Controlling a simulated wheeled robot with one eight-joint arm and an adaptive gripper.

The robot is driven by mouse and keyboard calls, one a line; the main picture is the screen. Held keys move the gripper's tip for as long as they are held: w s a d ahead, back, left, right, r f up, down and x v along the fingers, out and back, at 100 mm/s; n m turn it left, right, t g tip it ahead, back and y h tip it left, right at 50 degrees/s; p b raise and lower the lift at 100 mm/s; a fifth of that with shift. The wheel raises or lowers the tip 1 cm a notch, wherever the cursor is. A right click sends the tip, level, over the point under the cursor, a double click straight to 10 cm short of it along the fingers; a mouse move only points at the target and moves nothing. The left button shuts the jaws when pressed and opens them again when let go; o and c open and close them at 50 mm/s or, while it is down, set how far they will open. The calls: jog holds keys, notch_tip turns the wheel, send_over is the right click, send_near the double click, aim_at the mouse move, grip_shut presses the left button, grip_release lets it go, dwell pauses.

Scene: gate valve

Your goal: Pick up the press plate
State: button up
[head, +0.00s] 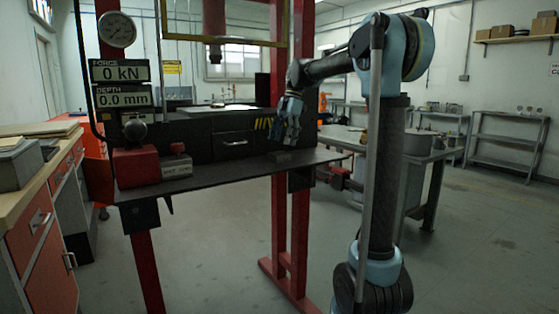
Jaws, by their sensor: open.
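A small dark block (281,157), which looks like the press plate, lies flat on the right part of the dark press table (225,178). Its exact shape is hard to make out against the dark surface. My gripper (284,143) hangs just above it with its fingers pointing down. The gripper is open and empty. I cannot tell how large the gap between the fingertips and the block is.
A red box (136,167) with a black ball knob and a small labelled block (177,168) stand on the table's left. Red press posts (278,220) rise at the middle. A wooden-topped bench (40,165) is at left.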

aim_at(280, 153)
jog(key=shift+d+x, duration=0.1)
jog(key=shift+x, duration=1.25)
jog(key=shift+d+x, duration=0.15)
jog(key=shift+x, duration=1.2)
jog(key=shift+s, duration=0.15)
grip_shut()
